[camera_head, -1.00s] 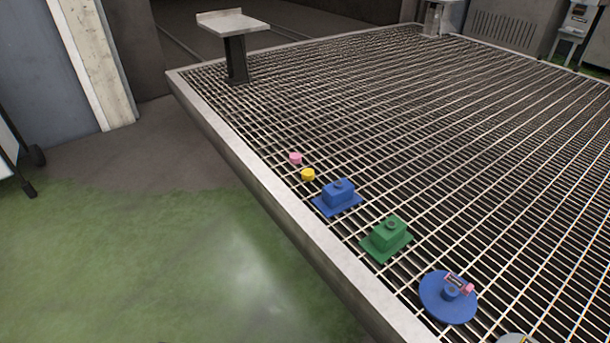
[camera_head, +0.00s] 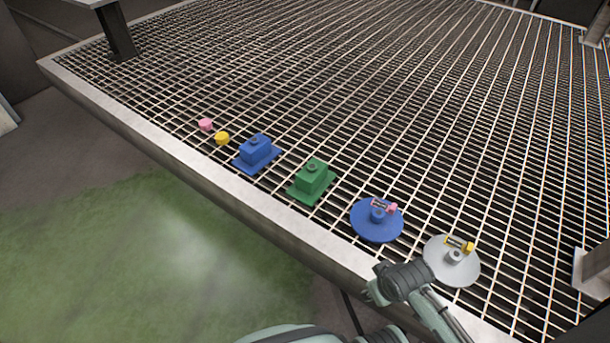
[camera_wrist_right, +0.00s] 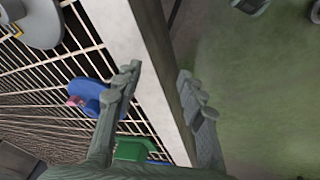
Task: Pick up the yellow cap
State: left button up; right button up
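The yellow cap (camera_head: 222,138), a small round piece, sits on the metal grating near its left edge, between a pink cap (camera_head: 206,125) and a blue block (camera_head: 256,152). The right wrist view does not show it. My right gripper (camera_wrist_right: 158,72) is open in the right wrist view, its two fingers apart with nothing between them. It is over the grating's edge, well away from the yellow cap. In the head view my right arm shows at the bottom, but its fingers are not clear. My left gripper is not in view.
Along the edge are a green block (camera_head: 312,180), a blue disc (camera_head: 372,226) with a pink-ended piece and a grey disc (camera_head: 440,268) with a yellow-ended piece. A raised metal rim (camera_head: 190,158) borders the grating. Beyond these objects, the grating is clear.

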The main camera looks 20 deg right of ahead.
aim_at(222, 139)
jog(key=j+z, duration=0.1)
jog(key=z, duration=0.35)
jog(key=i+j+z, duration=0.1)
jog(key=z, duration=0.35)
jog(key=j+z, duration=0.15)
jog(key=z, duration=0.3)
jog(key=j+z, duration=0.35)
jog(key=j, duration=0.2)
jog(key=j+z, duration=0.35)
jog(key=j, duration=0.25)
jog(key=k+j+z, duration=0.1)
jog(key=j, duration=0.65)
jog(key=k+j+z, duration=0.15)
jog(key=j, duration=0.2)
